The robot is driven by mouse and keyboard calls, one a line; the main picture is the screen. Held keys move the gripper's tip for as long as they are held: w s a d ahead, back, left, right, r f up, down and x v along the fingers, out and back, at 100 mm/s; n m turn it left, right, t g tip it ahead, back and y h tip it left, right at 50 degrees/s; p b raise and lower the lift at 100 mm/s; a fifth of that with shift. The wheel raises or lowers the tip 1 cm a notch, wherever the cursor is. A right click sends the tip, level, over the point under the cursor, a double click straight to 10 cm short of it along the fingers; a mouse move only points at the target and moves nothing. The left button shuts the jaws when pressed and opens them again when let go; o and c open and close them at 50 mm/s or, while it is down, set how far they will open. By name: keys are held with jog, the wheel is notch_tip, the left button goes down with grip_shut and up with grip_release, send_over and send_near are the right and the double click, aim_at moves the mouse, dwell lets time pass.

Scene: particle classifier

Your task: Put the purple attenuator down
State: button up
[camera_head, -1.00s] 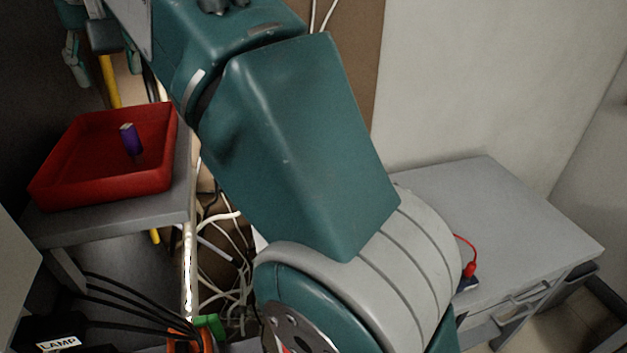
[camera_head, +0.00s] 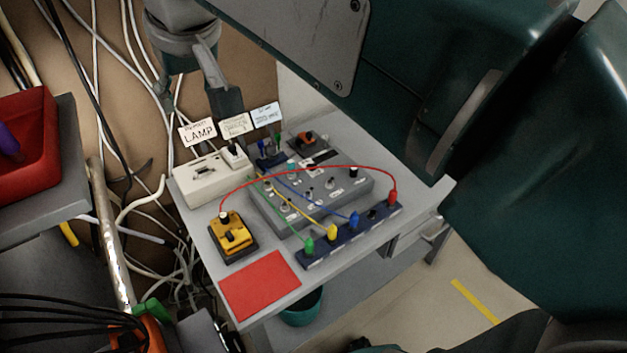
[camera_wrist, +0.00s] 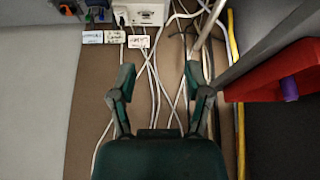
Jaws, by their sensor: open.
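The purple attenuator (camera_head: 8,143) is in the red tray (camera_head: 42,150) at the left edge of the head view, partly cut off by the frame. In the wrist view the attenuator (camera_wrist: 289,89) shows at the right, inside the red tray (camera_wrist: 262,82). My gripper (camera_wrist: 160,74) is open and empty, its two fingers spread apart. It is left of the tray in the wrist view and not touching the attenuator. In the head view part of my gripper shows at the top, in front of the brown wall and cables.
A grey table (camera_head: 225,277) holds a grey switch box (camera_head: 262,207), a dark strip with coloured plugs (camera_head: 375,228), a yellow device (camera_head: 233,236), a white lamp box (camera_head: 205,182) and a red square (camera_head: 260,284). Loose cables (camera_head: 125,205) hang between the table and the tray's shelf (camera_head: 72,150).

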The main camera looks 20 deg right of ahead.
jog(key=s+d+f+m, duration=0.1)
jog(key=s+d+f, duration=0.3)
jog(key=f, duration=0.2)
jog(key=s+d+f+m+h, duration=0.1)
jog(key=s+d+f, duration=0.3)
jog(key=f, duration=0.3)
jog(key=s+d+f+m, duration=0.1)
jog(key=s+d+f, duration=0.3)
jog(key=f, duration=0.3)
jog(key=shift+s+d+t, duration=0.2)
jog(key=shift+d+t, duration=0.1)
jog(key=shift+d, duration=0.2)
